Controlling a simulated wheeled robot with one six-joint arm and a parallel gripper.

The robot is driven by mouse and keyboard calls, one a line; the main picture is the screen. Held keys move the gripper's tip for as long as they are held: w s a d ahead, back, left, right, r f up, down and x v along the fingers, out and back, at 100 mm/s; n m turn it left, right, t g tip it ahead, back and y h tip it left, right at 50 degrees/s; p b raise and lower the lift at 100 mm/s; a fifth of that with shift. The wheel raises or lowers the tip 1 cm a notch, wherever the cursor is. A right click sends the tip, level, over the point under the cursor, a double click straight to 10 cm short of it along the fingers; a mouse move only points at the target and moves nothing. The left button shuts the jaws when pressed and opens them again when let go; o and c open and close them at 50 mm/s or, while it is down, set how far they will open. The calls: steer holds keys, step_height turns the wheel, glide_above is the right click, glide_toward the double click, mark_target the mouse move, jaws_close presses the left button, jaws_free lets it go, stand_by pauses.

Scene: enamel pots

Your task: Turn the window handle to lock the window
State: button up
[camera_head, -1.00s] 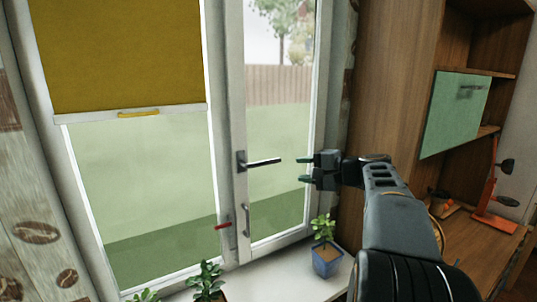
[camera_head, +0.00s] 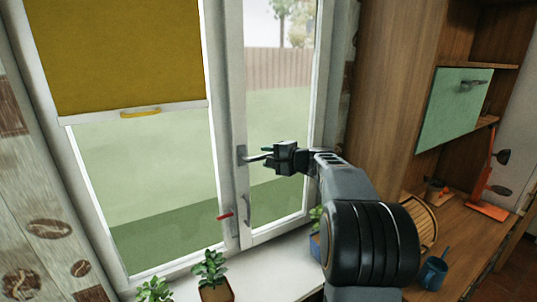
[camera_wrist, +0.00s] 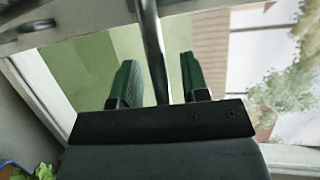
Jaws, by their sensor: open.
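The dark window handle (camera_head: 243,157) is mounted on the white window frame, and its lever points right, roughly level. My gripper (camera_head: 268,157) is at the lever with its fingers pointing left toward the frame. In the wrist view the lever (camera_wrist: 152,50) runs between the two green-padded fingers of my gripper (camera_wrist: 158,88). The fingers are open, with visible gaps to the lever on both sides. The gripper hides the lever's free end in the head view. The window sash (camera_head: 232,100) looks closed against its frame.
A lower handle (camera_head: 246,208) and a red piece (camera_head: 225,216) are below on the frame. Potted plants (camera_head: 213,275) stand on the sill, one partly behind my arm. A yellow blind (camera_head: 115,60) hangs left. A wooden cabinet (camera_head: 385,90) stands close on the right.

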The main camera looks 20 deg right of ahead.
steer(key=shift+w, duration=0.1)
jaws_close()
stand_by(0.4)
